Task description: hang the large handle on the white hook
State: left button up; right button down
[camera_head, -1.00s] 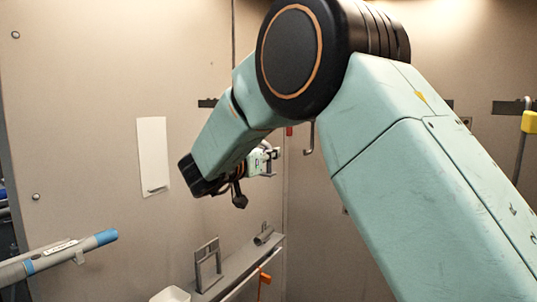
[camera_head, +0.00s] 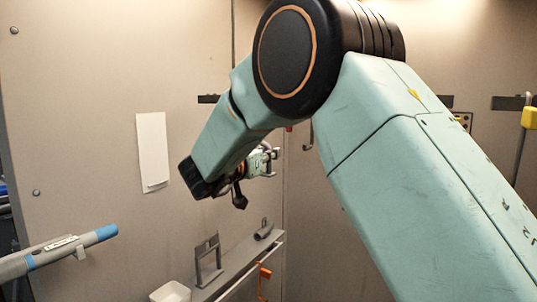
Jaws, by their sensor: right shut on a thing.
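My right gripper (camera_head: 262,163) is far off in the middle, beyond my mint-green right arm. It is shut on a small-looking grey, bar-like thing (camera_head: 270,158), partly hidden by the fingers; I cannot tell whether this is the large handle. A grey U-shaped handle with a back plate (camera_head: 206,258) stands on the shelf below. A white plate (camera_head: 152,150) on the left wall has a small hook-like bar (camera_head: 158,185) at its lower end. The gripper is to the right of this plate. My left gripper is not in view.
A narrow grey shelf (camera_head: 240,262) carries a grey cylinder (camera_head: 264,232). A white bin (camera_head: 171,292) and an orange hook (camera_head: 265,280) are beside it. A grey-blue tool (camera_head: 60,252) juts in from the left. A grey hook (camera_head: 308,138) and a yellow-ended hook (camera_head: 528,118) are on the back wall.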

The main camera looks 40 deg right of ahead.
jog(key=c, duration=1.3)
grip_release()
jog(key=shift+a, duration=0.1)
jog(key=v, duration=0.7)
jog(key=shift+s+a, duration=0.15)
